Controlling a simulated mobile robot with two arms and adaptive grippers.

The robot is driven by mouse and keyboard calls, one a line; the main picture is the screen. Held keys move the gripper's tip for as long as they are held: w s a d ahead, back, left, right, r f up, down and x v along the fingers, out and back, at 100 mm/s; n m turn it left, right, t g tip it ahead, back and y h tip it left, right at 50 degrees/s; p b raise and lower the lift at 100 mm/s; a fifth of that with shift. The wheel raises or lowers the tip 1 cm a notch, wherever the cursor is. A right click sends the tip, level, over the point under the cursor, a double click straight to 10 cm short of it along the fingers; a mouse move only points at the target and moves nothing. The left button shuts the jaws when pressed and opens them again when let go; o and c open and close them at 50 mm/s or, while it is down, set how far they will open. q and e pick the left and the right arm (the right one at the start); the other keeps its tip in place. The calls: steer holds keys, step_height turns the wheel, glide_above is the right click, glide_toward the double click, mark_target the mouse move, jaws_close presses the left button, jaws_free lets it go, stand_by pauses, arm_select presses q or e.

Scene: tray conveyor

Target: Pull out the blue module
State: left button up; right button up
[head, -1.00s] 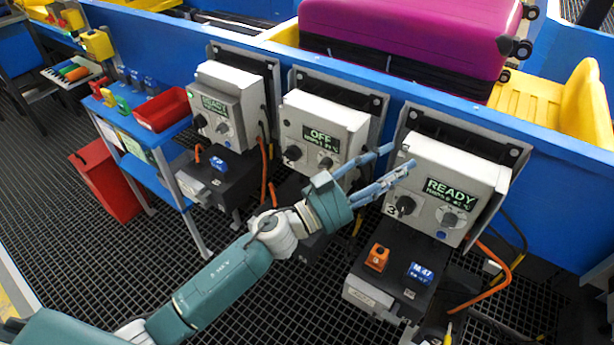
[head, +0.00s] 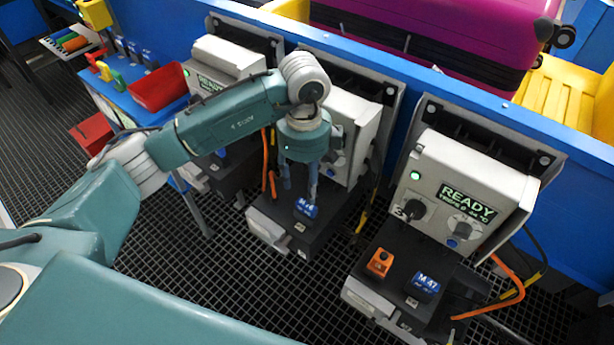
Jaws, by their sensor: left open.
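A blue module (head: 306,208) sits in the black base (head: 290,237) of the middle station. My left gripper (head: 299,192) points down just above and around this module, its fingers open; I cannot tell whether they touch it. My left forearm and wrist hide most of the middle station's control box (head: 353,115), including its display. Another blue module, marked M 47 (head: 425,284), sits in the base of the right station, beside an orange part (head: 380,262). The right station's box (head: 463,190) reads READY. My right gripper is not in view.
The left station's box (head: 225,62) is partly behind my arm. A blue side table with a red bin (head: 158,88) stands at the left. Orange cables (head: 508,265) hang beside the stations. A purple suitcase (head: 450,35) lies behind the blue wall.

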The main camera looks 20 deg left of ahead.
mark_target(305, 206)
arm_select(q)
step_height(305, 206, down, 10)
steer(key=shift+d+f+p, duration=0.1)
steer(key=shift+p, duration=0.35)
steer(key=c, duration=1)
steer(key=o, duration=1)
